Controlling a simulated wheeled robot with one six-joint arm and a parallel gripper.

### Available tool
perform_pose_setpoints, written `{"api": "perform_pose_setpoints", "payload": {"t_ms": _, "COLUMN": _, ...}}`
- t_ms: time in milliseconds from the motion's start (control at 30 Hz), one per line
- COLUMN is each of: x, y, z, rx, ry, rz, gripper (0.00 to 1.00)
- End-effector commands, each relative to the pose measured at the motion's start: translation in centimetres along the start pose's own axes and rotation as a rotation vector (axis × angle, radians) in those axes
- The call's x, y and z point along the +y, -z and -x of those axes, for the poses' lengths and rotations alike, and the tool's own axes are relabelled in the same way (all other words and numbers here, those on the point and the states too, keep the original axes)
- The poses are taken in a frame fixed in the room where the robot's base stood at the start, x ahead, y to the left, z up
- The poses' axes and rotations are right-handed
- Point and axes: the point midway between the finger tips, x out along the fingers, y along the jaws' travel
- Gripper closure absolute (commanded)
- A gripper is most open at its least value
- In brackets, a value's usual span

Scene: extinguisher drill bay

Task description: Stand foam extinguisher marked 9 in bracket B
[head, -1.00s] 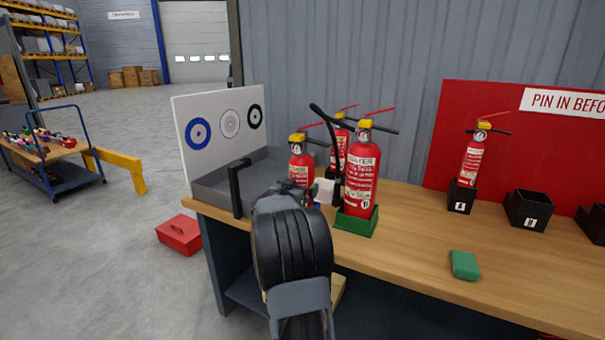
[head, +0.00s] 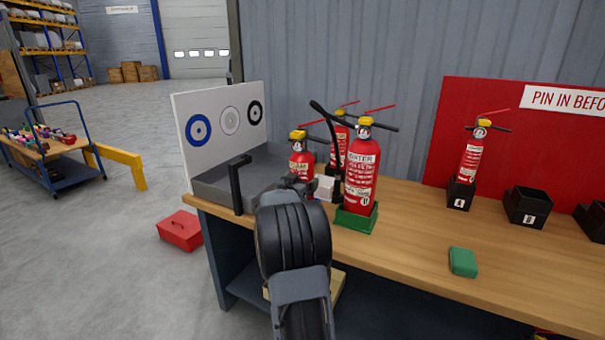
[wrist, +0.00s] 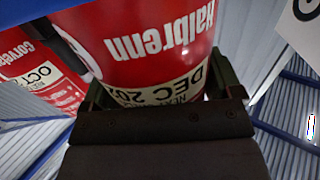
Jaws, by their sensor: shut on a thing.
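A red extinguisher with a yellow top and a label that seems to read FOAM (head: 301,160) stands upright behind my gripper (head: 300,186) in the head view. Its lower part is hidden and I cannot read a 9 on it. In the wrist view my gripper (wrist: 160,95) is shut around a red extinguisher body (wrist: 150,50), whose upside-down lettering reads Halbrenn and DEC. Bracket B (head: 527,207) is a black, empty open box on the bench at the right, in front of the red board.
A WATER extinguisher (head: 361,180) stands in a green base (head: 355,220), close right of my gripper, with another extinguisher (head: 338,145) behind. Bracket A (head: 460,196) holds an extinguisher (head: 471,158). A green block (head: 463,262) lies on the bench (head: 410,235). A grey tray (head: 212,191) stands left.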

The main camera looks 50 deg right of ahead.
Motion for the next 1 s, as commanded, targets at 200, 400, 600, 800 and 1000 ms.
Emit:
{"api": "perform_pose_setpoints", "payload": {"t_ms": 200, "x": 0.0, "y": 0.0, "z": 0.0, "rx": 0.001, "ry": 0.000, "rz": 0.000, "gripper": 0.54}}
{"api": "perform_pose_setpoints", "payload": {"t_ms": 400, "x": 0.0, "y": 0.8, "z": 0.0, "rx": 0.014, "ry": -0.001, "rz": -0.006, "gripper": 0.63}}
{"api": "perform_pose_setpoints", "payload": {"t_ms": 600, "x": -0.1, "y": 1.0, "z": 0.0, "rx": 0.012, "ry": 0.000, "rz": -0.005, "gripper": 0.63}}
{"api": "perform_pose_setpoints", "payload": {"t_ms": 800, "x": -0.1, "y": 1.7, "z": 0.0, "rx": 0.013, "ry": 0.000, "rz": -0.005, "gripper": 0.63}}
{"api": "perform_pose_setpoints", "payload": {"t_ms": 1000, "x": -0.1, "y": 2.5, "z": 0.0, "rx": 0.013, "ry": 0.000, "rz": -0.005, "gripper": 0.63}}
